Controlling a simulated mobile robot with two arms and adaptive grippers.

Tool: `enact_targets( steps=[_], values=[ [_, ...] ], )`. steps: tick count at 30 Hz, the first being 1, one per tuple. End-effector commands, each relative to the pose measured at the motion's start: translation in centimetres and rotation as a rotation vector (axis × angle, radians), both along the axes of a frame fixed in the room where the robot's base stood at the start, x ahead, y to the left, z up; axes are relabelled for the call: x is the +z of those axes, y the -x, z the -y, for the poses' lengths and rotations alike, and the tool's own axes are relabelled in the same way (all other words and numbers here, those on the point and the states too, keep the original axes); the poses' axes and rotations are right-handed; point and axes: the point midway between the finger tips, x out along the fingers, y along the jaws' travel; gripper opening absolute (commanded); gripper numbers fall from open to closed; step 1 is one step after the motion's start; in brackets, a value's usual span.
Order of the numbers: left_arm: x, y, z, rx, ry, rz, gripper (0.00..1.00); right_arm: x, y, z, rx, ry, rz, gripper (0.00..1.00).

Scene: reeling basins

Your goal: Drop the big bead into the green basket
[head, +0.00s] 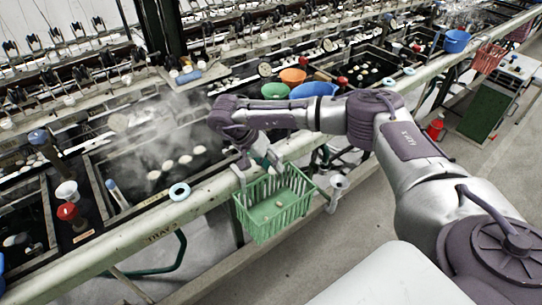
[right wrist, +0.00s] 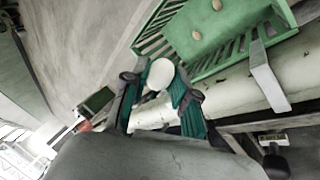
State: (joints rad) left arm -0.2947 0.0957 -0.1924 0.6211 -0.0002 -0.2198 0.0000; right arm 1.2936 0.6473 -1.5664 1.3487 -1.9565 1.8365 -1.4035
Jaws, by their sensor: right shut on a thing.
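The green basket (head: 247,222) hangs on the front of the long pale rail, and its slatted wall also shows in the right wrist view (right wrist: 160,42). I cannot make the bead out clearly in the head view. My left gripper is not in view.
The pale rail (head: 205,200) runs diagonally along steaming dark basins (head: 165,155) with white floating cocoons. Green, orange and blue bowls (head: 292,76) stand behind my right arm. The floor (head: 300,250) in front is clear.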

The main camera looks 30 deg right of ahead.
Motion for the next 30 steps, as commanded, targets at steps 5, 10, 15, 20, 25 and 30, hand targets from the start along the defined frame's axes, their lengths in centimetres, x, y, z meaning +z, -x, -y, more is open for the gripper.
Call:
enact_targets(
  steps=[5, 10, 15, 20, 25, 30],
  values=[
    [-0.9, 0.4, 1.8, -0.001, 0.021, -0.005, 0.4, -1.2, 0.0, 0.2, -0.008, -0.001, 0.0, 0.19],
    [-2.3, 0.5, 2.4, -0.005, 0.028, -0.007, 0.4, -3.1, 0.0, 0.1, -0.008, -0.001, 0.001, 0.19],
    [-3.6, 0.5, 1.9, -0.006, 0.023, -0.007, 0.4, -5.0, 0.0, 0.1, -0.008, 0.0, 0.001, 0.19],
    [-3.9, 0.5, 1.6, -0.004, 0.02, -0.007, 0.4, -5.6, 0.0, 0.1, -0.007, 0.0, 0.002, 0.19],
    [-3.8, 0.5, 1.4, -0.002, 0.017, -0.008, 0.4, -5.5, 0.0, 0.1, -0.007, 0.0, 0.002, 0.19],
    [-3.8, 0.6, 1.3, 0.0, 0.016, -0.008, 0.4, -5.5, 0.0, 0.1, -0.006, 0.0, 0.002, 0.46]
  ],
)
